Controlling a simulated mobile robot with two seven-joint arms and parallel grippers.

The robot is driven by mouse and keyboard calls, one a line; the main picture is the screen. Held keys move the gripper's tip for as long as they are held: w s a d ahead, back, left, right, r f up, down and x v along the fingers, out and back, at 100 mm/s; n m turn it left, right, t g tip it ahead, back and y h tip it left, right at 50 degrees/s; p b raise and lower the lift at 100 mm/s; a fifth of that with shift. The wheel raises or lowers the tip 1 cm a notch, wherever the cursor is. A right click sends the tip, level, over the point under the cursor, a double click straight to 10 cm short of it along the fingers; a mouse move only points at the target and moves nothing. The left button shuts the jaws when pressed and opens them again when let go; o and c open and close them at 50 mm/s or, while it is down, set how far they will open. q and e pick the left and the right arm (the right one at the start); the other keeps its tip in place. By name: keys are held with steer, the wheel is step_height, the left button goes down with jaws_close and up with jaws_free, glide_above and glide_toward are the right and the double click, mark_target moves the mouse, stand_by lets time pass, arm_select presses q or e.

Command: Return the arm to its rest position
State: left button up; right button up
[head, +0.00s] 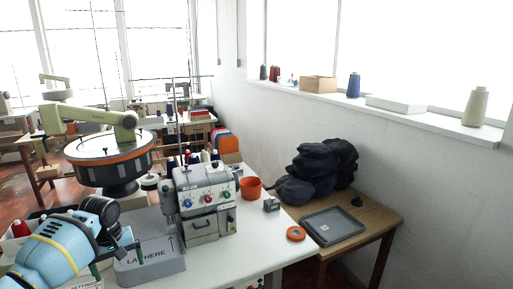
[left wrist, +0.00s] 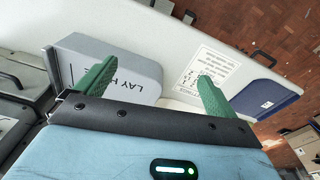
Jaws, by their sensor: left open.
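My left arm comes in from the lower left of the head view, light blue with a black wrist. Its gripper (head: 117,260) is over the near left part of the white table (head: 265,232), beside the grey block marked "LAY HERE" (head: 152,266). In the left wrist view the green fingers of the left gripper (left wrist: 156,70) are spread apart with nothing between them. The grey block (left wrist: 143,72) lies beyond and partly behind the left finger. My right gripper is in neither view.
A grey machine with coloured knobs (head: 205,200) stands behind the block. A dark round turret (head: 110,160) is at left. An orange cup (head: 250,188) and orange roll (head: 296,234) are to the right. A side table holds a grey tray (head: 335,227) and dark cloth (head: 315,170).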

arm_select(q)
steer(key=s+d+f+m+t+h, duration=0.1)
steer(key=s+d+f+m, duration=0.1)
steer(key=s+d+f, duration=0.5)
steer(key=s+d+f+m+t+h, duration=0.1)
steer(key=s+d+f+m, duration=0.15)
steer(key=d+f, duration=0.45)
steer(key=s+d+f+m+t+h, duration=0.1)
steer(key=s+d+f+m, duration=0.1)
steer(key=s+d+f, duration=0.6)
steer(key=s+d+f+m+t, duration=0.1)
steer(key=s+f, duration=0.1)
steer(key=s, duration=0.3)
steer(key=s+f+m+t, duration=0.1)
steer(key=s+f, duration=0.2)
steer(key=s, duration=0.1)
steer(key=s+a+r+m+t, duration=0.1)
steer(key=s+r+t, duration=0.2)
steer(key=s, duration=1.1)
steer(key=shift+r, duration=0.75)
steer(key=shift+y, duration=0.3)
